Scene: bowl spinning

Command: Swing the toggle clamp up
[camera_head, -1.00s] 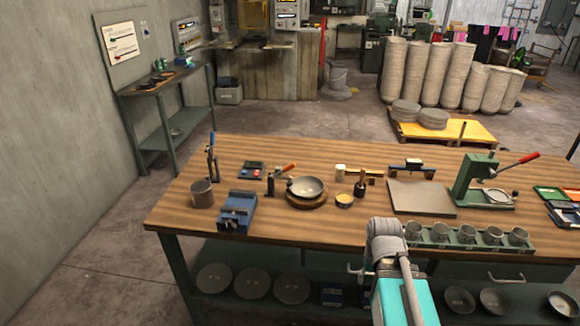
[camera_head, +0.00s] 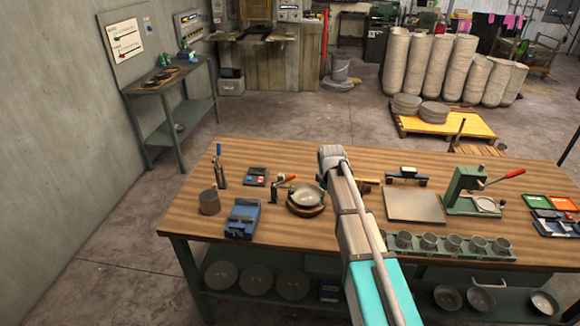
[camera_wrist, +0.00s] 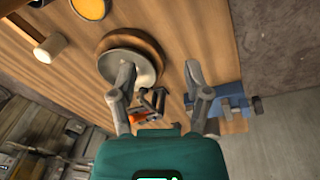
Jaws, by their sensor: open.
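The toggle clamp (camera_head: 281,189), a dark upright post with an orange handle, stands on the bench just left of the grey bowl (camera_head: 306,193). The handle slants up to the right in the head view. The left finger overlaps the bowl (camera_wrist: 130,68) in that view; contact cannot be told. In the head view my arm's end hides the gripper.
The bowl sits on a round wooden base (camera_wrist: 110,43). A blue vise (camera_head: 243,219) stands front left, also at right in the wrist view (camera_wrist: 230,103). A grey cup (camera_head: 209,202) and a blue-handled tool (camera_head: 220,166) stand left. A cup rack (camera_head: 440,247) lines the front edge.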

